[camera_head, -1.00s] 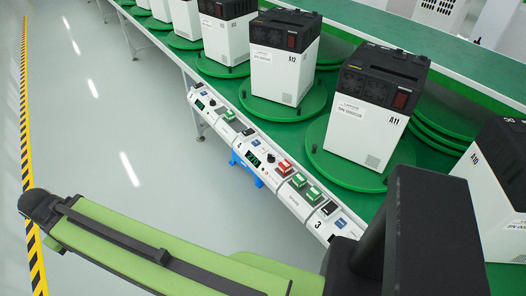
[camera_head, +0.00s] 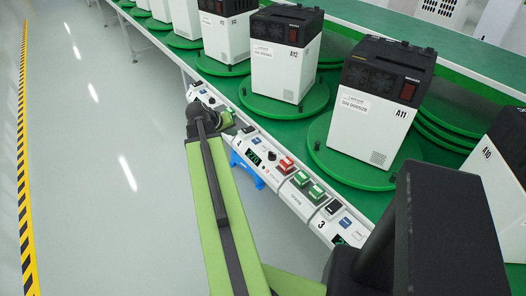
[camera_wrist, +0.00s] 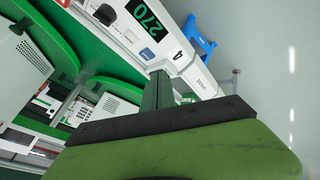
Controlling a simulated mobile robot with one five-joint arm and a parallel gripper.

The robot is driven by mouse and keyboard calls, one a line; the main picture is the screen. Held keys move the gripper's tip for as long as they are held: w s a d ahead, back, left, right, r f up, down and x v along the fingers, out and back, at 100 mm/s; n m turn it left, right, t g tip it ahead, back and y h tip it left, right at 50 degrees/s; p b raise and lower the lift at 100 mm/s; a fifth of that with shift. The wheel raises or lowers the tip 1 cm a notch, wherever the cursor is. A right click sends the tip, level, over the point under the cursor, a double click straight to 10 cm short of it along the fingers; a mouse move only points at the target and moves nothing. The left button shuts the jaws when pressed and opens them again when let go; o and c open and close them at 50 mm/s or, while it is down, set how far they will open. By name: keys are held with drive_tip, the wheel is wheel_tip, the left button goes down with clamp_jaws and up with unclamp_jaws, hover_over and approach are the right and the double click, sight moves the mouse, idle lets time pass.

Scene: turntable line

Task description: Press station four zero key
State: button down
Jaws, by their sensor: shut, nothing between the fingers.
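In the wrist view, the station four panel (camera_wrist: 190,68) shows a large "4" and a lit display reading 270 (camera_wrist: 146,13). I cannot read the key labels.
Along the same rail are a red button (camera_head: 286,165), green buttons (camera_head: 299,180) and the station three display (camera_head: 339,240). White and black machines, such as A12 (camera_head: 278,72) and A11 (camera_head: 366,130), stand on green turntables behind. The floor (camera_head: 110,180) at left is clear.

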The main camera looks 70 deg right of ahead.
drive_tip(key=m+g+h, duration=0.1)
drive_tip(key=m, duration=0.1)
hover_over(263, 148)
drive_tip(key=shift+a+r+b, duration=0.15)
drive_tip(key=shift+r+b, duration=0.15)
drive_tip(key=shift+r, duration=0.15)
wheel_tip(263, 148, down, 9)
drive_tip(key=b, duration=0.9)
drive_tip(key=shift+w, duration=0.1)
drive_tip(key=shift+r, duration=0.1)
idle(0.7)
drive_tip(key=shift+f+b, duration=0.35)
drive_tip(key=shift+f, duration=0.1)
